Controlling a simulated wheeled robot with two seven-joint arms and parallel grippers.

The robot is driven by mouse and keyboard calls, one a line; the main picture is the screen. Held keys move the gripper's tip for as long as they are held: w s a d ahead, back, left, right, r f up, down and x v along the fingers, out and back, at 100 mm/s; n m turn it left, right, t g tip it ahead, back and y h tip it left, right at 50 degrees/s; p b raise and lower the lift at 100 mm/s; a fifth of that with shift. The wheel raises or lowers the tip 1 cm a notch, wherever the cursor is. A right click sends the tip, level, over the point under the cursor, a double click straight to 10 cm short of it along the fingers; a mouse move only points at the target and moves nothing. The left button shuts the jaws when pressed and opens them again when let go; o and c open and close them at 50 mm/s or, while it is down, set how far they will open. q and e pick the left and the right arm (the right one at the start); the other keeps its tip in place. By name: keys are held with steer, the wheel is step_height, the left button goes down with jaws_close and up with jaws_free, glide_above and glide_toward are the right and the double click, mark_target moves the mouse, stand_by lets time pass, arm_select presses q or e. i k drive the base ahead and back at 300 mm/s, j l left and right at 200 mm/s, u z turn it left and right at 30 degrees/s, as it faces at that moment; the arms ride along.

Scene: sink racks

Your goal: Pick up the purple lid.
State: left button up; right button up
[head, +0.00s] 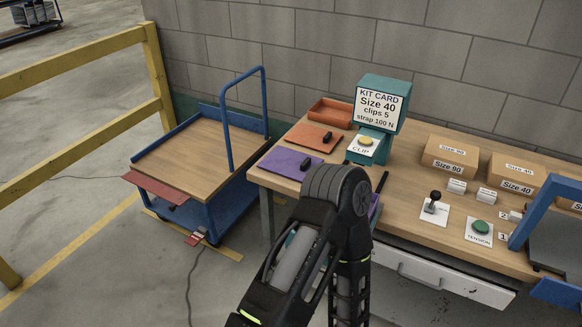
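The purple lid (285,164) lies flat on the left end of the wooden workbench, a thin panel with a small black handle (305,163) on top. My dark arm, which I take to be the left, rises from the bottom centre and bends in front of the bench, to the right of the lid. My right gripper is out of the picture. Nothing is seen touching the lid.
An orange lid (316,140) lies behind the purple one, with an orange tray (328,110) at the back. The teal kit-card stand (385,90) is to the right. A blue cart (205,155) stands left of the workbench (400,217). Boxes (450,157) line the bench's back.

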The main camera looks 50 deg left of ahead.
mark_target(289, 162)
steer(key=u, duration=1.45)
steer(key=i+u, duration=0.2)
steer(key=i, duration=0.45)
